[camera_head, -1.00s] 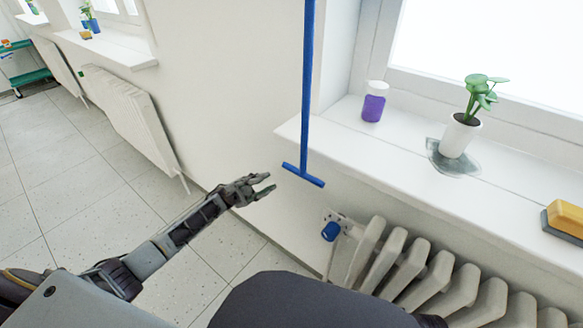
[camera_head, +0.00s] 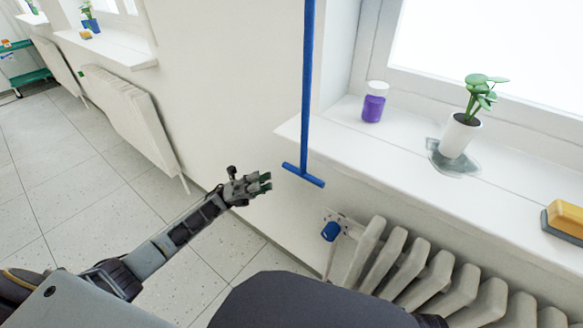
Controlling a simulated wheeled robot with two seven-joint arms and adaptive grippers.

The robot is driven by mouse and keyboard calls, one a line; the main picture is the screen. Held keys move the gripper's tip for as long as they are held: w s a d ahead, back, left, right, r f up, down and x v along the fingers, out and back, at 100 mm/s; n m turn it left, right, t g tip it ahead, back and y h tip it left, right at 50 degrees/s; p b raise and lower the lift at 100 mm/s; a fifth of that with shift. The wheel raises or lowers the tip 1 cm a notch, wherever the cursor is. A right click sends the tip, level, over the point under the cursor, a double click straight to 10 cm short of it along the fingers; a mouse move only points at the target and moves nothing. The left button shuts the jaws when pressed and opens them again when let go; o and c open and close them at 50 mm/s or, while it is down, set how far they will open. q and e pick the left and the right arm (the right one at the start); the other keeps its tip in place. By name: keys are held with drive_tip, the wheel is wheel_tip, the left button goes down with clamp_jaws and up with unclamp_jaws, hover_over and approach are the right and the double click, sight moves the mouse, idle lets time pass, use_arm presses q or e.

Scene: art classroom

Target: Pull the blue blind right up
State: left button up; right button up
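A long blue pull rod or strap (camera_head: 307,90) hangs from above the top edge of the view, in front of the wall beside the window. Its lower end is a blue crossbar (camera_head: 304,175) just off the front edge of the window sill. The blind's upper part is out of view. My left gripper (camera_head: 266,182) is to the left of the crossbar, a short gap away in the picture and not touching it. Its two fingertips look apart, with nothing between them. My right gripper is not in view.
The white sill (camera_head: 395,155) holds a purple jar (camera_head: 374,103), a potted plant (camera_head: 458,134) and a yellow sponge (camera_head: 566,218). A ribbed radiator (camera_head: 410,267) with a blue valve (camera_head: 331,231) is below. The tiled floor (camera_head: 75,185) at left is clear.

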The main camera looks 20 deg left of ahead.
sight(289, 170)
use_arm(q)
drive_tip(key=m, duration=0.5)
drive_tip(key=shift+m, duration=0.4)
drive_tip(key=shift+d+r, duration=0.1)
drive_tip(key=shift+r, duration=0.05)
drive_tip(key=p+x, duration=0.1)
drive_tip(key=x, duration=1)
drive_tip(key=shift+d+r, duration=0.25)
drive_tip(key=shift+r, duration=0.05)
drive_tip(key=shift+x, duration=0.75)
drive_tip(key=shift+d, duration=0.1)
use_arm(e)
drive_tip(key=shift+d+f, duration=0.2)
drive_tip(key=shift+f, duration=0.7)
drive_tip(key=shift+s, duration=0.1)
use_arm(q)
drive_tip(key=c, duration=0.5)
clamp_jaws()
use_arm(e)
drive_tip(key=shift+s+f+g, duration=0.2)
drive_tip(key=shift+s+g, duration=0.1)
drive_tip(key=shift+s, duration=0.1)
